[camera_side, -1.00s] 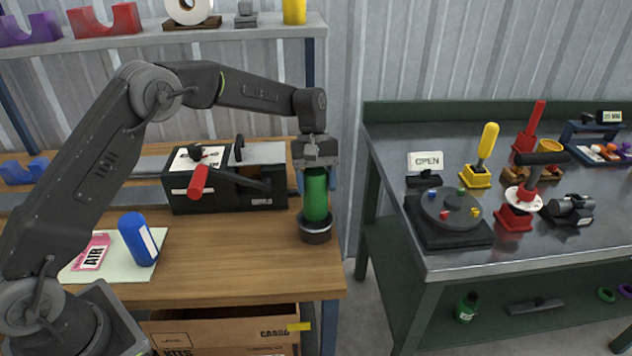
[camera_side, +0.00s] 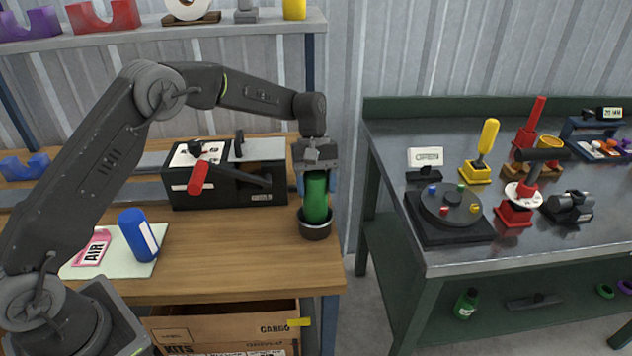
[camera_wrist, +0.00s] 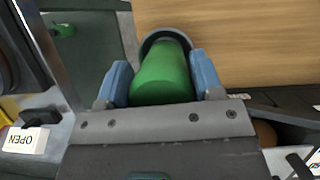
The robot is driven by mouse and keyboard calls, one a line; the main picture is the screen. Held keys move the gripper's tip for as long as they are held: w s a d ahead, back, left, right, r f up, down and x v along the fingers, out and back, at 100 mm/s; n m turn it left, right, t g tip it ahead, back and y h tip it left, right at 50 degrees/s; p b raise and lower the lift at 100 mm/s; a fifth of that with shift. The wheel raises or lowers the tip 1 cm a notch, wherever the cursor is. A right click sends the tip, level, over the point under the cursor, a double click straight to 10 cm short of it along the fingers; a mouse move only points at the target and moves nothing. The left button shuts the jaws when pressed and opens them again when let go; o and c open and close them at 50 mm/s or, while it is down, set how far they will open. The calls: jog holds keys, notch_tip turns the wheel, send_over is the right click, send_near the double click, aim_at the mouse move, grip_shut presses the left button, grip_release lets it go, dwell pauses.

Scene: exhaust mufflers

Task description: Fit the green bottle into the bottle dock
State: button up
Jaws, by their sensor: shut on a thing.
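The green bottle (camera_side: 316,196) stands upright between the fingers of my gripper (camera_side: 317,172) in the side view. My gripper is shut on its upper part. The bottle's lower end is inside the round dark bottle dock (camera_side: 315,230) at the right end of the wooden bench; its base is hidden by the dock's rim. In the wrist view the green bottle (camera_wrist: 162,72) lies between two blue finger pads (camera_wrist: 160,84), with the grey dock rim (camera_wrist: 160,36) curving around its far end. Whether it rests on the dock's floor cannot be seen.
A black box with a red handle (camera_side: 198,178) stands left of the dock. The metal table (camera_side: 440,250) across a gap at right holds several tools. The wooden bench front is clear.

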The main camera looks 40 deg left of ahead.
aim_at(317, 215)
jog(key=shift+f, duration=1.85)
jog(key=o, duration=1.2)
jog(key=shift+c, duration=0.2)
jog(key=v, duration=1.3)
jog(key=shift+r, duration=0.35)
jog(key=shift+a+r, duration=0.1)
